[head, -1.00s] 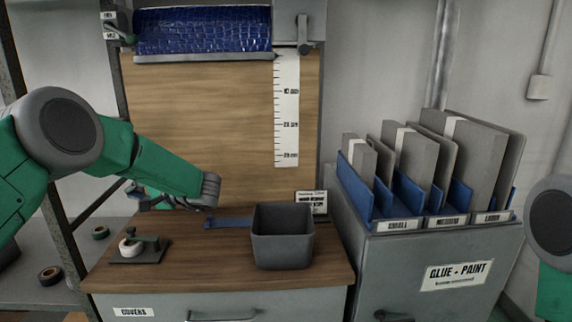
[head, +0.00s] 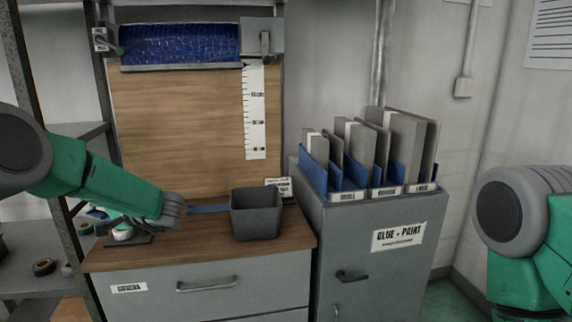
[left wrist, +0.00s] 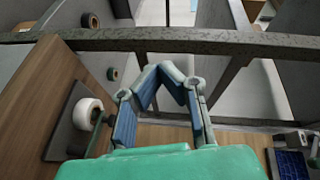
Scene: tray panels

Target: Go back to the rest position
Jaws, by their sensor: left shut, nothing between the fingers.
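My left gripper (left wrist: 160,80) shows in the left wrist view with its blue-padded fingers brought together, and nothing is between them. In the head view, my left arm reaches in from the left over the left end of the wooden worktop (head: 180,250). The gripper is mostly hidden there behind my own wrist. A tape dispenser with a white roll (left wrist: 87,113) lies left of the fingers in the left wrist view; I cannot tell the exact gap. Of my right arm only a grey and green part shows at the right edge of the head view, without its gripper.
A grey bin (head: 256,218) stands on the worktop, right of my left arm. A grey cabinet (head: 350,250) with panels in blue holders is further right. A metal shelf post (head: 35,90) stands close on the left. Floor shows at the lower right.

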